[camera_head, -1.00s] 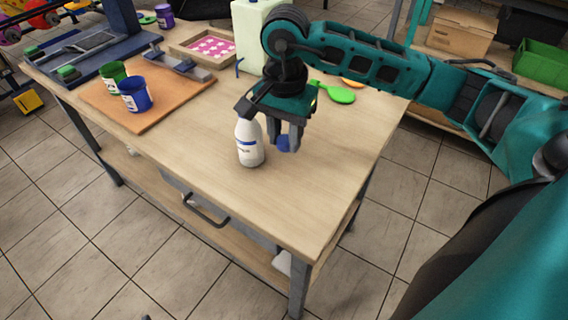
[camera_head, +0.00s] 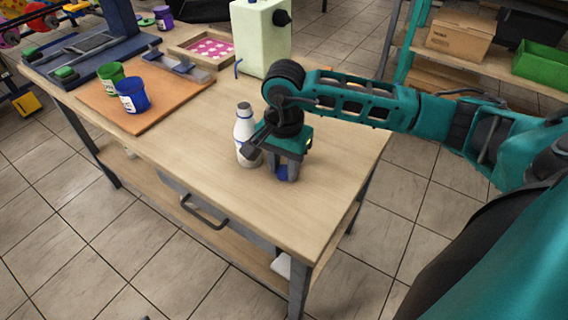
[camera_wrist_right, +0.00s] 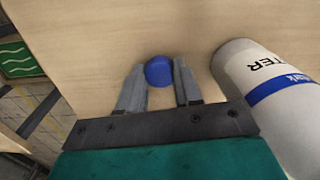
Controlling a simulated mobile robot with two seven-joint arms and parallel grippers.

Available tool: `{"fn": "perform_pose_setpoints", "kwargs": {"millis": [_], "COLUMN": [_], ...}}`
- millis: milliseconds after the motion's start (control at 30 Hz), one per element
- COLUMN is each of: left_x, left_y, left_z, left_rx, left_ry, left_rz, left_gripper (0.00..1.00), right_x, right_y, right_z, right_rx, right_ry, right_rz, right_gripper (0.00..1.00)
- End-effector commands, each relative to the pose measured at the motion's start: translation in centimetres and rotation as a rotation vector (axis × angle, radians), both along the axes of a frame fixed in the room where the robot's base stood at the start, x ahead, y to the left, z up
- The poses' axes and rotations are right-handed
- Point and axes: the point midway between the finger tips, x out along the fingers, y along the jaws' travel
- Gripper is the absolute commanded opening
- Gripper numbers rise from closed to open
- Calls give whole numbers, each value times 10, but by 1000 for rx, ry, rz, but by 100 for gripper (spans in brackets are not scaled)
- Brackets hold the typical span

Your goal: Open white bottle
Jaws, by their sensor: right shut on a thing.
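The white bottle (camera_head: 245,150) stands upright on the wooden table, with a blue stripe and a grey top that shows no cap. My right gripper (camera_head: 283,177) is low over the table, just right of the bottle. It is shut on a round blue cap (camera_wrist_right: 159,71), held between the fingertips in the right wrist view. The bottle (camera_wrist_right: 265,85) lies to the right there, its label partly visible. Whether the cap touches the table I cannot tell. My left gripper is not in view.
A blue cup (camera_head: 133,95) and a green cup (camera_head: 110,75) stand on an orange-brown board (camera_head: 160,115). A pale green machine (camera_head: 262,40) and a tray with a pink sheet (camera_head: 208,48) are at the back. The table front (camera_head: 220,185) is clear.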

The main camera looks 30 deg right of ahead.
Motion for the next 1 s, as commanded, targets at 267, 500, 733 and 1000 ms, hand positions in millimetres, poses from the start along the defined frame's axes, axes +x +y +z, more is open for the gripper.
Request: {"fn": "perform_pose_setpoints", "kwargs": {"millis": [267, 500, 733, 1000], "left_x": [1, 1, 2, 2], "left_y": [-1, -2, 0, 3], "left_z": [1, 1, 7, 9], "left_rx": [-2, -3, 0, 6], "left_ry": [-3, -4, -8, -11], "left_rz": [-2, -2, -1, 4], "left_gripper": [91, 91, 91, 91], "right_x": [0, 0, 1, 1], "right_y": [0, 0, 0, 0], "right_z": [-1, -1, 19, 78], "right_rx": [0, 0, -1, 0], "right_ry": [0, 0, -5, -6], "right_rz": [0, 0, 0, 0], "right_gripper": [57, 59, 59, 59]}}
